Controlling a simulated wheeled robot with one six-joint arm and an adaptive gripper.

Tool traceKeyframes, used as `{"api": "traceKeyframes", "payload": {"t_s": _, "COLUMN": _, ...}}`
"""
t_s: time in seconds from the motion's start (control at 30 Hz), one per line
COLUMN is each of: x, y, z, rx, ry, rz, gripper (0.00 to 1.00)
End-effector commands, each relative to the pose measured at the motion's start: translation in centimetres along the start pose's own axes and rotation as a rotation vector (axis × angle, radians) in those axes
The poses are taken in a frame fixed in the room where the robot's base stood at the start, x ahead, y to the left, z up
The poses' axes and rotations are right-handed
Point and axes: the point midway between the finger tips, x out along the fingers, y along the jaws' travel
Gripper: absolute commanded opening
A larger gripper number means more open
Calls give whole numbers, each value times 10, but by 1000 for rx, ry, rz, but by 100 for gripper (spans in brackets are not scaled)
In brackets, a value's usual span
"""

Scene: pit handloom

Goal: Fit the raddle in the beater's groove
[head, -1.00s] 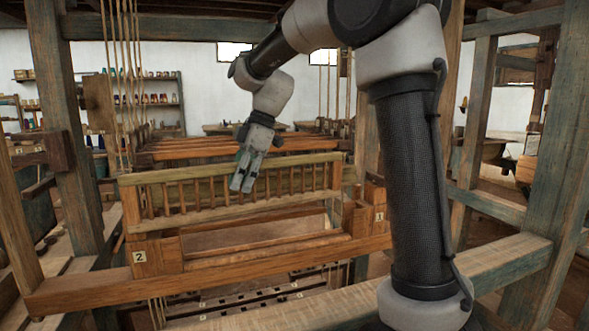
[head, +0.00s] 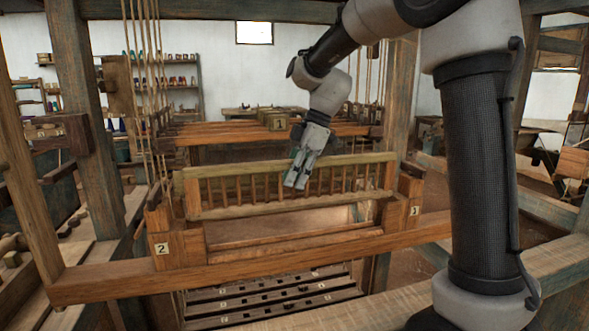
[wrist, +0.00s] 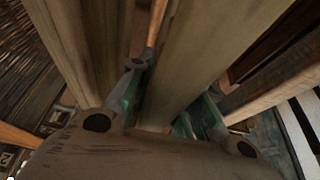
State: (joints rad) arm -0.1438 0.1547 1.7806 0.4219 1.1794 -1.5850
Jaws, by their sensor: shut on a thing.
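The raddle (head: 240,208) is a wooden frame with a greenish top rail, a lower rail and a row of upright pegs. My gripper (head: 297,180) is shut on it near the middle, pointing down from above. In the wrist view the raddle's wood (wrist: 180,65) runs between the teal-padded fingers. The beater (head: 300,258) is an orange-brown beam with upright end blocks, the left one labelled 2. The raddle stands upright and roughly level above the beater, between its end blocks. An opening shows below its lower rail. The groove cannot be made out, nor any contact with it.
Loom posts (head: 85,150) stand at left and right, with cords hanging at the left. Numbered dark slats (head: 265,300) lie below the beater. A loom crossbar (head: 225,133) runs behind. A beam (head: 500,265) crosses the right foreground.

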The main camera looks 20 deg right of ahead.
Motion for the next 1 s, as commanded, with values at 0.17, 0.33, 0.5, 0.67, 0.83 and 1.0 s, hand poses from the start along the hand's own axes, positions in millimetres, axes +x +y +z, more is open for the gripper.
{"api": "traceKeyframes", "payload": {"t_s": 0.17, "x": 12, "y": 0, "z": 5, "rx": 1, "ry": 0, "rz": 0, "gripper": 0}}
{"api": "traceKeyframes", "payload": {"t_s": 0.33, "x": 24, "y": 0, "z": 10, "rx": 0, "ry": -1, "rz": 1, "gripper": 0}}
{"api": "traceKeyframes", "payload": {"t_s": 0.5, "x": 36, "y": 0, "z": 15, "rx": 1, "ry": -1, "rz": 0, "gripper": 0}}
{"api": "traceKeyframes", "payload": {"t_s": 0.67, "x": 47, "y": 0, "z": 20, "rx": 0, "ry": 0, "rz": 1, "gripper": 0}}
{"api": "traceKeyframes", "payload": {"t_s": 0.83, "x": 59, "y": 0, "z": 24, "rx": 1, "ry": 0, "rz": -1, "gripper": 0}}
{"api": "traceKeyframes", "payload": {"t_s": 1.0, "x": 70, "y": 0, "z": 29, "rx": 0, "ry": 0, "rz": 0, "gripper": 0}}
